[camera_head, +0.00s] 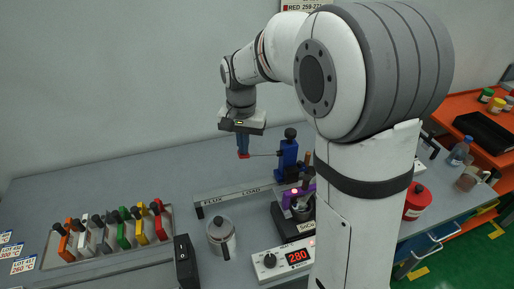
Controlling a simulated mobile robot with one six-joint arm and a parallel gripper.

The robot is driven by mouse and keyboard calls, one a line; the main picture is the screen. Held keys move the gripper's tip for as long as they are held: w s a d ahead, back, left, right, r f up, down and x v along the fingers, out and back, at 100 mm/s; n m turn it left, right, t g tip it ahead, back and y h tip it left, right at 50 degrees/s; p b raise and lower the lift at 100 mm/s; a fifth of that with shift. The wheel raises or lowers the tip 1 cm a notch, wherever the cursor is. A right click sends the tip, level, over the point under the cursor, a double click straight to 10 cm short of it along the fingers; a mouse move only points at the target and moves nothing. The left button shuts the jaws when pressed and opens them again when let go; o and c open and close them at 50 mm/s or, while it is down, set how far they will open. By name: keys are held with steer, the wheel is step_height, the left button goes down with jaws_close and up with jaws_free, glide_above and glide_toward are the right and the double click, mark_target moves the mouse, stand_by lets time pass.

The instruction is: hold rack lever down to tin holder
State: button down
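A blue rack post (287,160) with a dark knob on top stands on the bench right of the picture's middle. A thin rack lever (264,155) runs left from it, roughly level, to a small red end (244,156). My gripper (242,148) points down at that red end, its fingers close together. Touch and finger gap are too small to tell. A purple holder (297,194) sits low by the post, over a dark pot labelled SnCu (304,227); my arm partly hides this area.
A bar marked FLUX and LOAD (240,193) lies left of the post. A lidded metal pot (221,236), a dark block (186,262) and a controller reading 280 (283,261) stand in front. A tray (92,273) of coloured handled pieces is left. A red can (416,201) is right.

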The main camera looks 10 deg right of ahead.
steer(key=shift+r+p, duration=1.25)
steer(key=shift+r, duration=0.7)
steer(key=s+d+n+t, duration=0.1)
steer(key=s+d, duration=0.3)
steer(key=s, duration=0.6)
steer(key=s+d+n+t+b, duration=0.1)
steer(key=s+d+n+t, duration=0.1)
steer(key=s, duration=0.9)
steer(key=shift+d+r+n+b, duration=0.3)
steer(key=shift+d+r+n, duration=0.15)
steer(key=shift+d+n, duration=0.55)
